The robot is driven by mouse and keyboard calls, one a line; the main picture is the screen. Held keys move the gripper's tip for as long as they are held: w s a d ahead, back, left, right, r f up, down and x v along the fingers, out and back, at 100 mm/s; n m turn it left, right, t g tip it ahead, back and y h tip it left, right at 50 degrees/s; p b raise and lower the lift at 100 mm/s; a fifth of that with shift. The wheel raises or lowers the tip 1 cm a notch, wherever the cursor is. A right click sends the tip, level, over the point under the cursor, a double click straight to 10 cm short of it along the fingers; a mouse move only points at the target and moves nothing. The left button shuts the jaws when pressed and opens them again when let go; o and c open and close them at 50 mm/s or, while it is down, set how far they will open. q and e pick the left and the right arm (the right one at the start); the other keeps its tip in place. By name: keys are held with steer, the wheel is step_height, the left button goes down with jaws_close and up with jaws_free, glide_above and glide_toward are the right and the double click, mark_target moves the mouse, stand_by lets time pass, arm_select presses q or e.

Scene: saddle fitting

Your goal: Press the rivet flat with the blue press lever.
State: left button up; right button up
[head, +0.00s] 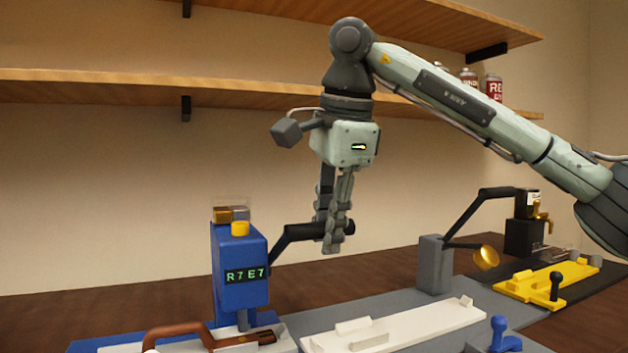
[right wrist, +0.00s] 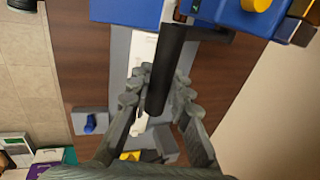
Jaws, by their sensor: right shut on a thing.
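The blue press (head: 240,275) stands at the left on the bench, with a display reading "R7 E7". Its black lever (head: 298,232) slants up from the press's right side to a roughly level handle. My right gripper (head: 333,238) points down and is shut on that handle. In the right wrist view the black handle (right wrist: 174,65) runs between both fingers (right wrist: 160,95). Below the press, a brown strap (head: 180,334) lies on a white fixture (head: 285,340). I cannot make out the rivet. My left gripper is not in view.
A grey post (head: 433,265) with a black arm and a gold disc (head: 486,258) stands to the right. A white fixture (head: 390,325) lies in the middle. Wooden shelves (head: 120,85) hang behind.

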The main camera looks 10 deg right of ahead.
steer(key=shift+w+a+r+p, duration=0.15)
steer(key=shift+w+r+p, duration=0.45)
steer(key=shift+r+p, duration=0.35)
steer(key=shift+w+a+r+p, duration=0.15)
steer(key=shift+w+r, duration=0.45)
steer(key=shift+w, duration=0.2)
steer(key=shift+w+a+r+p, duration=0.1)
steer(key=shift+w+r+p, duration=0.05)
steer(key=shift+w+r, duration=0.5)
steer(key=shift+o, duration=1.4)
steer(key=shift+w+r, duration=0.15)
steer(key=shift+w, duration=0.15)
steer(key=shift+o, duration=0.2)
steer(key=shift+r, duration=0.1)
steer(key=o, duration=0.4)
steer(key=shift+o, duration=0.9)
steer(key=shift+f, duration=0.2)
